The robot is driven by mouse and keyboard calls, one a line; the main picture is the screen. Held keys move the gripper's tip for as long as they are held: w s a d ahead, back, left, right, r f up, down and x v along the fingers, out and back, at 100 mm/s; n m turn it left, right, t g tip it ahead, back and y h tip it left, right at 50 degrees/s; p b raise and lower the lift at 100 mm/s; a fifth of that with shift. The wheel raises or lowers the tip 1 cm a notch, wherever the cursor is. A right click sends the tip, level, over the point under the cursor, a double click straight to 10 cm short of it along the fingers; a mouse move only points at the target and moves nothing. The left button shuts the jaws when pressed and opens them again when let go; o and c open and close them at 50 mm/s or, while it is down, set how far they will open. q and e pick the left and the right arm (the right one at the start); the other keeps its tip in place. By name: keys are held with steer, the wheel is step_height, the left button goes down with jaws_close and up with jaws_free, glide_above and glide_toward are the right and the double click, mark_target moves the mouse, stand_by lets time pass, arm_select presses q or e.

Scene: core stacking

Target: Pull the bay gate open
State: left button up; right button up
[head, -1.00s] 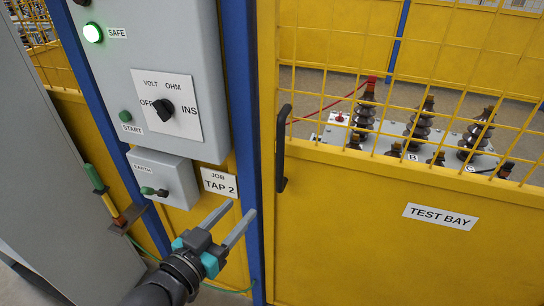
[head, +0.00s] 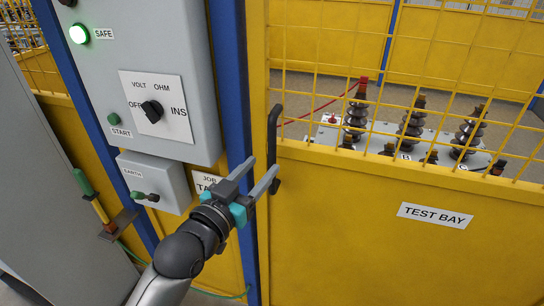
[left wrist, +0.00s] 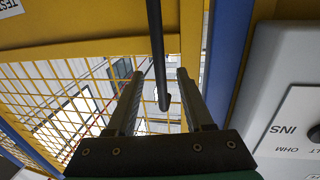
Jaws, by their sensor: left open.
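The bay gate (head: 340,230) is a yellow panel with wire mesh above and a TEST BAY label; it stands against the blue post, apparently closed. Its black upright handle (head: 273,135) is at the gate's left edge. My left gripper (head: 262,170) is open at the lower end of the handle. In the left wrist view the handle (left wrist: 156,50) shows between the two open fingers of the gripper (left wrist: 160,75), its end nearer the right finger. I cannot tell whether a finger touches it. My right gripper is not in view.
A grey control panel (head: 185,50) with a lit green SAFE lamp (head: 79,34) and a knob (head: 152,110) stands left of the gate. A small EARTH box (head: 160,178) hangs below it. Behind the gate stands equipment with dark ribbed insulators (head: 411,125).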

mark_target(270, 158)
arm_select(q)
steer(key=x, duration=0.5)
steer(key=shift+w+d+b, duration=0.2)
steer(key=shift+w+b, duration=0.05)
steer(key=shift+b, duration=0.15)
jaws_close()
stand_by(1.1)
